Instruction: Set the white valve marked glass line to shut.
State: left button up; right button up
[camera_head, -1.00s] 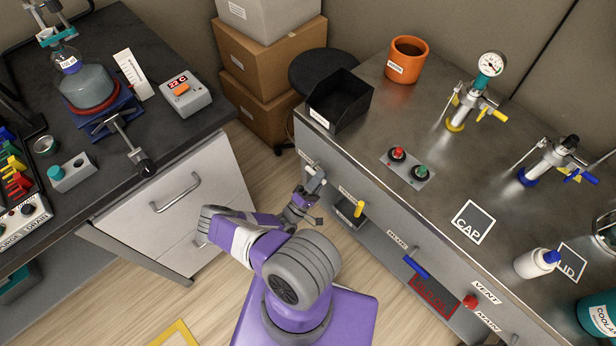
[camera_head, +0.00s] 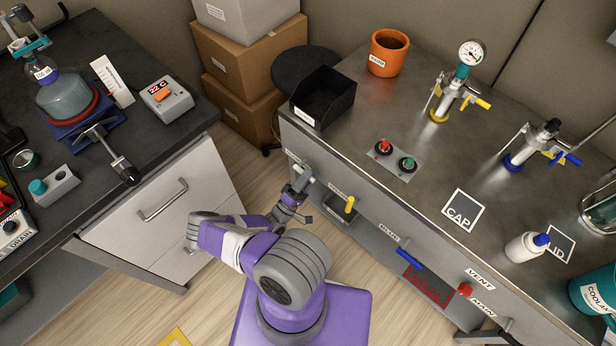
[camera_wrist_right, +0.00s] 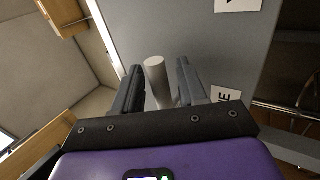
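The white valve (camera_head: 304,174) sits on the front face of the right bench, at its left end, below a small white label too small to read. My right gripper (camera_head: 297,190) is at this valve. In the right wrist view the valve's pale rod-like handle (camera_wrist_right: 156,82) stands between the two dark fingers of my right gripper (camera_wrist_right: 158,84). The fingers are apart, with a narrow gap visible on the right side of the handle. A white label (camera_wrist_right: 226,95) beside it shows only the letter E. My left gripper is not in view.
A yellow valve (camera_head: 350,205), a blue valve (camera_head: 408,258) and a red knob (camera_head: 465,289) line the same bench front to the right. A black bin (camera_head: 324,97) stands on the bench above. The left bench's drawers (camera_head: 165,200) are across the narrow floor gap.

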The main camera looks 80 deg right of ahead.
jog(key=v, duration=0.7)
jog(key=shift+a, duration=0.3)
jog(key=shift+w+f, duration=0.1)
